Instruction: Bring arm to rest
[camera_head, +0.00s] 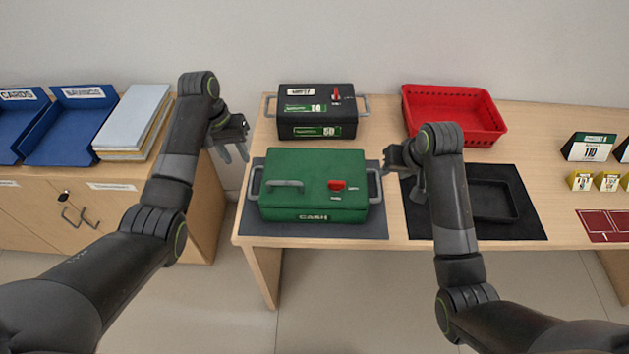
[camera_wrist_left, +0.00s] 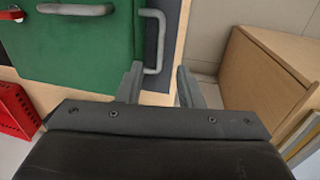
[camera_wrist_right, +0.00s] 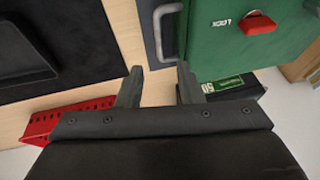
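My left gripper (camera_head: 235,151) is open and empty, in the air to the left of the green cash box. In the left wrist view its fingers (camera_wrist_left: 158,86) are apart, near the box's grey side handle (camera_wrist_left: 153,40). My right gripper (camera_head: 410,172) is just right of the cash box. In the right wrist view its fingers (camera_wrist_right: 158,88) are apart with nothing between them. The green cash box (camera_head: 315,204) sits closed on a dark mat (camera_head: 270,227), with a red latch (camera_head: 337,185) and a grey lid handle on top.
A black box (camera_head: 317,100) and a red basket (camera_head: 450,112) stand at the back. A black tray (camera_head: 492,200) lies on a dark mat at right. Price signs (camera_head: 590,147) stand far right. Blue trays (camera_head: 75,130) and stacked folders (camera_head: 133,118) are on the left cabinet.

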